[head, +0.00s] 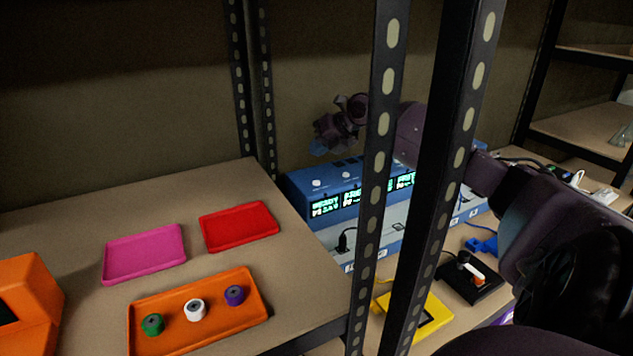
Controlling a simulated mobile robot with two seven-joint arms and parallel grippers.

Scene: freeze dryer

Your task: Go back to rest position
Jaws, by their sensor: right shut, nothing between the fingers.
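My right arm comes in from the right and reaches behind the dark shelf posts. My right gripper (322,140) is above the back of the blue freeze dryer (325,178), left of the posts. It is shut, with nothing seen in it. It appears apart from the device, whose lit display (338,205) is partly hidden by the posts. My left gripper is not in view.
Slotted posts (376,150) and (455,130) stand in front of my right forearm. The left shelf holds an orange tray (175,340) with three vials, a pink tray (145,255) and a red tray (240,226). A yellow device (430,318) and a black device (480,292) sit right.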

